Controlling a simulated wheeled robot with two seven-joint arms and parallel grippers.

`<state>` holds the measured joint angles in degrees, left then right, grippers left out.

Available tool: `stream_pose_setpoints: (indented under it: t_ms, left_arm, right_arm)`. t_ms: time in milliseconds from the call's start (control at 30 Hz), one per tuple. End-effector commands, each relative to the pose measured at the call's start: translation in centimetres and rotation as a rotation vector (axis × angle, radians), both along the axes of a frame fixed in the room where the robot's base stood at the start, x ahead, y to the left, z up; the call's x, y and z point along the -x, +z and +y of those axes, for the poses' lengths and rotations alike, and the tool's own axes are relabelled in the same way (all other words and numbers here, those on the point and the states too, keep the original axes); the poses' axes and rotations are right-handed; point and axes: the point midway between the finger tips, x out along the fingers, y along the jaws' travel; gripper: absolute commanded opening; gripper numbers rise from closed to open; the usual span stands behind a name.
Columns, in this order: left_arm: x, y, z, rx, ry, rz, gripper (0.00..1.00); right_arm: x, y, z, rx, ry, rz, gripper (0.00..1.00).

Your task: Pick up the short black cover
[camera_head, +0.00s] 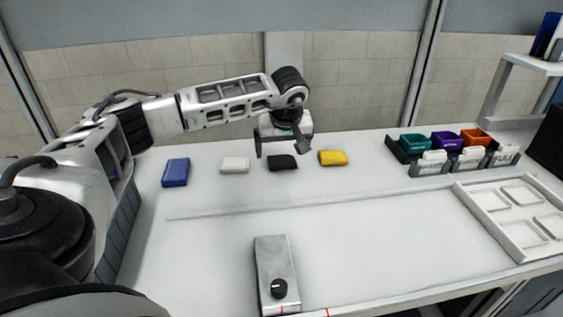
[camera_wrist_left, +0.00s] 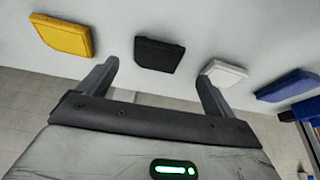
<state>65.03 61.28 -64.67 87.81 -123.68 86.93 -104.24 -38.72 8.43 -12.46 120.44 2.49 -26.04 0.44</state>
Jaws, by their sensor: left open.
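The short black cover (camera_head: 282,163) lies flat on the white table, between a white cover and a yellow cover. My left gripper (camera_head: 281,149) is above and around the level of the black cover in the head view, its fingers apart and empty. In the left wrist view the black cover (camera_wrist_left: 158,55) appears beyond the gap between the open fingers (camera_wrist_left: 155,85), apart from both. The right gripper is not in either view.
A white cover (camera_head: 235,165) and a blue cover (camera_head: 175,172) lie to the left, a yellow cover (camera_head: 333,158) to the right. Teal (camera_head: 414,144), purple (camera_head: 446,142) and orange (camera_head: 476,138) bins stand at the right. A metal box with a knob (camera_head: 274,265) sits in front; the table's middle is clear.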

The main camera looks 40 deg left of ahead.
Motion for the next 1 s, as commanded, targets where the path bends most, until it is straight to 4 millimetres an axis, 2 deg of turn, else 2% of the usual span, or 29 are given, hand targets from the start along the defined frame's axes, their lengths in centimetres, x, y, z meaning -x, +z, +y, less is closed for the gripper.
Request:
stream_pose_setpoints:
  t_ms: [300,600,767,800,1000]
  left_arm:
    - [-1.4,-4.0,1.2,0.0,0.0,0.003,0.91]
    - [-1.5,-4.4,1.3,0.0,-0.001,0.002,0.91]
    - [-1.5,-4.4,1.3,0.0,-0.001,0.002,0.46]
    - [-1.5,-4.4,1.3,0.0,-0.001,0.002,0.43]
    - [-1.5,-4.4,1.3,0.0,0.0,0.001,0.43]
  right_arm:
    - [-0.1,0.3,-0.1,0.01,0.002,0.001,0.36]
    - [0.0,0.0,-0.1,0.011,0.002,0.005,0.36]
    - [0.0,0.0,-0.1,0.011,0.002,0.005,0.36]
    - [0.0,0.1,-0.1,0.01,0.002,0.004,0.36]
    - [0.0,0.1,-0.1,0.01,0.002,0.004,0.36]
